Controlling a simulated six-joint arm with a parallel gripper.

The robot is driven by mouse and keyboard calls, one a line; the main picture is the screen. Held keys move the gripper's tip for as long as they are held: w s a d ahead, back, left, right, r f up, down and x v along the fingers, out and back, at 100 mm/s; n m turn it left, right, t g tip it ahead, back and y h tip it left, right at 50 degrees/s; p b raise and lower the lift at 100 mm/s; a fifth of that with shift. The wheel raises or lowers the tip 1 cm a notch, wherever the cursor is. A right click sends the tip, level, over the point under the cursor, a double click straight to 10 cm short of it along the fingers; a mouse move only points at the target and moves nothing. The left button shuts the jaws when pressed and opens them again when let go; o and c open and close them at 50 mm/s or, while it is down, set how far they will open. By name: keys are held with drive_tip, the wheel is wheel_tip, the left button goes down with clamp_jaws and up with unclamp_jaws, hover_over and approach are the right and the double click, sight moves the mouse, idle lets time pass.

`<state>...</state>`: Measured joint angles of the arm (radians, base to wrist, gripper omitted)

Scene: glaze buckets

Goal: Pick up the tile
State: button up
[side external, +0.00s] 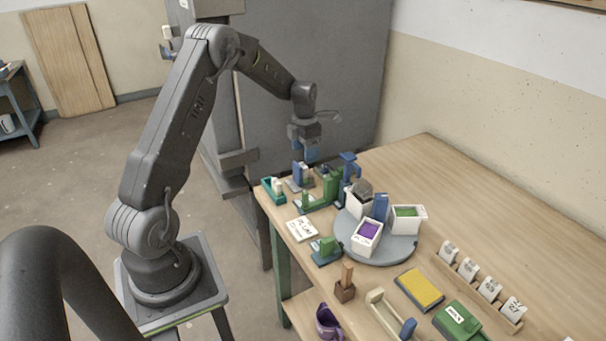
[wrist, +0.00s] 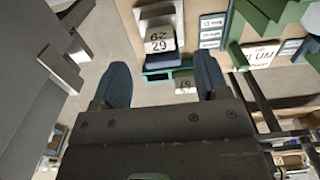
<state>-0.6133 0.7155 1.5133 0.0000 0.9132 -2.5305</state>
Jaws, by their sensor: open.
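My gripper (side external: 308,156) hangs above the far-left part of the table, over a cluster of small stands. In the wrist view its two blue fingers are apart with nothing held between them, and the gripper (wrist: 162,78) shows them pointing past a white tile. That white tile marked 29 (wrist: 160,40) stands on a dark blue holder (wrist: 161,60) beyond the fingertips. A second small white tile (wrist: 185,84) shows between the fingers, near a teal holder. In the side view a teal holder (side external: 272,194) carries a pale piece. Which tile is meant is unclear.
Green stands (side external: 330,188) and a blue post crowd beside the gripper. A grey turntable (side external: 378,252) holds white buckets. A white lettered card (side external: 302,228) lies near the left edge. Several tiles stand in a wooden rack (side external: 478,290) at right. The table's back right is clear.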

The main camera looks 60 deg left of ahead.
sight(303, 173)
drive_tip(key=shift+w+a+f, duration=0.1)
drive_tip(key=shift+w+f, duration=0.05)
drive_tip(key=shift+f, duration=2.75)
drive_tip(key=shift+c, duration=0.5)
drive_tip(key=c, duration=0.9)
